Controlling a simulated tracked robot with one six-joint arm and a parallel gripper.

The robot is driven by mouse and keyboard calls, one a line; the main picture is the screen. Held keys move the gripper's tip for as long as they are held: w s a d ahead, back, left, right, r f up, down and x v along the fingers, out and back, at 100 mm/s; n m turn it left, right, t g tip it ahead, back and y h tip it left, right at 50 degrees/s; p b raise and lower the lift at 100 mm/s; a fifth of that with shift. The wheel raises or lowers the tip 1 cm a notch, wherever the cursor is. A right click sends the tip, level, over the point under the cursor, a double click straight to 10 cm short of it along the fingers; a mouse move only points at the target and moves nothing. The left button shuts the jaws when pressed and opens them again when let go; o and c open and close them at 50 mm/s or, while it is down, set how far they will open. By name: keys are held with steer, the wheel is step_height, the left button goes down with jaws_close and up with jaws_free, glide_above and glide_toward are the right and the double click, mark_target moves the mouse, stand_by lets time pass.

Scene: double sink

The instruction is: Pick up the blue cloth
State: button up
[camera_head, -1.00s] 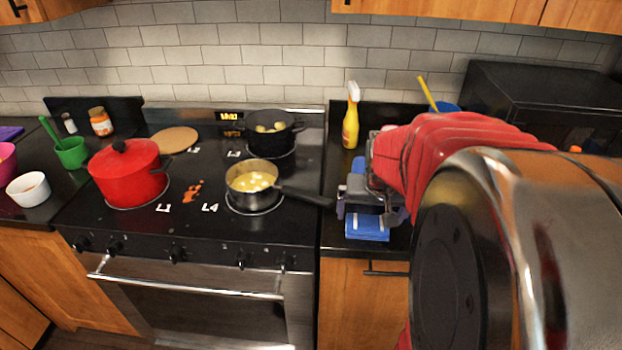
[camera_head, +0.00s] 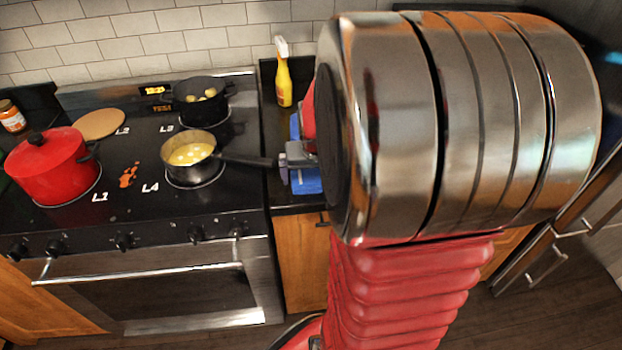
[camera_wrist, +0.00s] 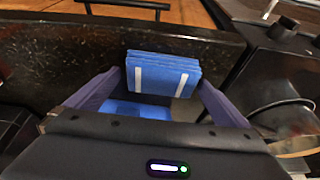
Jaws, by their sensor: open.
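The blue cloth (camera_head: 308,184) lies on the dark counter just right of the stove, partly hidden by my gripper and arm in the head view. In the wrist view the blue cloth (camera_wrist: 180,79) looks folded in layers, with white stripes. It shows between the two purple fingers of my gripper (camera_wrist: 160,80), which are apart, one on each side of it. More blue shows nearer my palm. I cannot tell whether the fingers touch the cloth. In the head view my gripper (camera_head: 287,163) is low over the cloth's left part.
A saucepan (camera_head: 191,157) on the stove points its handle toward my gripper, very close by. A yellow spray bottle (camera_head: 284,80) stands behind the cloth. A black pot (camera_head: 202,100) and a red pot (camera_head: 47,166) are farther left. The counter's front edge is near.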

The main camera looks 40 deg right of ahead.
mark_target(312, 178)
steer(key=shift+c, duration=0.4)
steer(key=c, duration=0.9)
steer(key=shift+o, duration=0.2)
steer(key=shift+r, duration=0.1)
step_height(312, 178, up, 10)
steer(key=o, duration=0.4)
steer(key=shift+c, duration=1.4)
steer(key=shift+a, duration=0.1)
